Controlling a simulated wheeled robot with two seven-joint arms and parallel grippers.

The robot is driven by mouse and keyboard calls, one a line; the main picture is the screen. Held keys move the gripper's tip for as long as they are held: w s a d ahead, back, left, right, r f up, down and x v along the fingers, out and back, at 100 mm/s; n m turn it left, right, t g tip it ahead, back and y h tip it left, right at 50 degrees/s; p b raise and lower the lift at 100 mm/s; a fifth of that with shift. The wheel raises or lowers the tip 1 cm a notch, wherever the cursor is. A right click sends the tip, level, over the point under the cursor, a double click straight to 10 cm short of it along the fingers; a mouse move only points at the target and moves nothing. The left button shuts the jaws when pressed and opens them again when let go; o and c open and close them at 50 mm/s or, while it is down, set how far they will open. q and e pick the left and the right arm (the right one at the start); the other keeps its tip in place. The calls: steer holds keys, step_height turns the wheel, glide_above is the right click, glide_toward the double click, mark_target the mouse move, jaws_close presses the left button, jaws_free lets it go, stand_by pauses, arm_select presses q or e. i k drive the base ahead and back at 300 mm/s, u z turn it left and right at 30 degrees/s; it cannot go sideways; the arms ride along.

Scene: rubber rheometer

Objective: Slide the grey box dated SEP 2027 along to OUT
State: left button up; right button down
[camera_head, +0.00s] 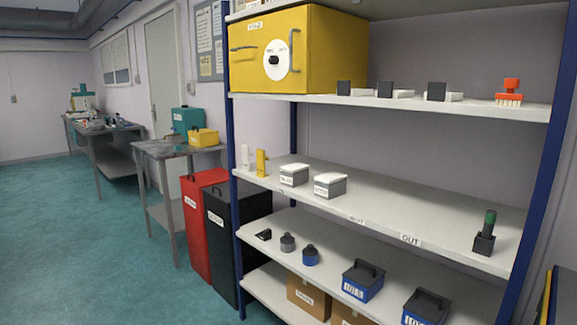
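Two small grey boxes with white tops stand side by side on the middle shelf, the left one (294,176) and the right one (330,187). Each has a white label on its front, too small to read, so I cannot tell which is dated SEP 2027. The OUT label (410,239) is on the front edge of the same shelf, to the right of both boxes. Neither of my grippers is in view.
The middle shelf (420,205) is clear between the right box and a dark holder with a green-handled tool (485,235). A white block (247,158) and a yellow block (262,163) stand left. A yellow cabinet (310,50) sits above; blue-and-black containers (362,281) sit below.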

mark_target(331, 185)
steer(key=u, duration=0.4)
steer(key=i, duration=1)
steer(key=z, duration=0.05)
